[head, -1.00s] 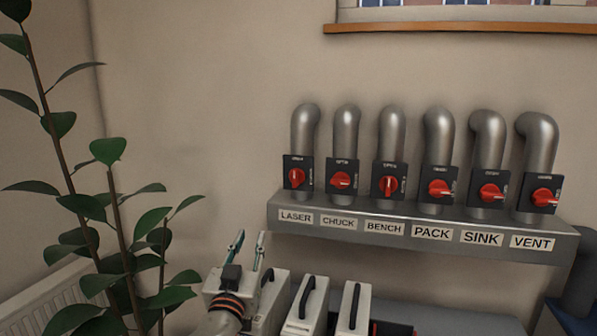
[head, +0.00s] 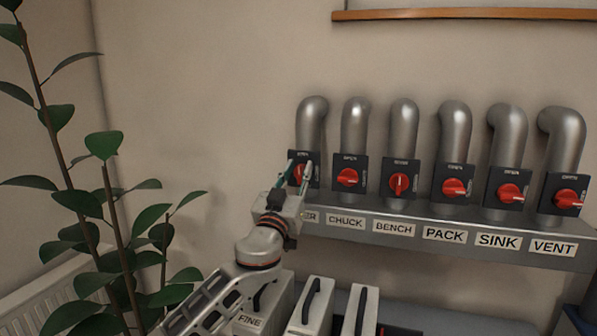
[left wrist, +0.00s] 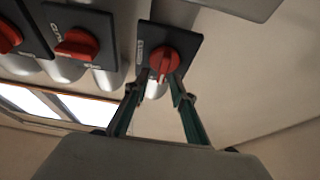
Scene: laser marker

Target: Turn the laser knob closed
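The laser knob (head: 299,175) is a red round knob on a dark plate at the left end of the row of valves. It also shows in the left wrist view (left wrist: 164,60). Its grip bar looks upright. My left gripper (head: 299,167) is in front of this knob, partly covering it and the LASER label. In the left wrist view, its two fingers (left wrist: 158,80) are apart, one to each side of the knob's grip bar; I cannot tell whether they touch it. My right gripper is not in view.
More red knobs stand to the right: chuck (head: 348,177), bench (head: 398,185), pack (head: 454,187), sink (head: 511,193) and vent (head: 568,198). The labelled grey ledge (head: 465,222) runs below. Several pale cases (head: 312,305) stand lower down. A plant (head: 105,205) is at the left.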

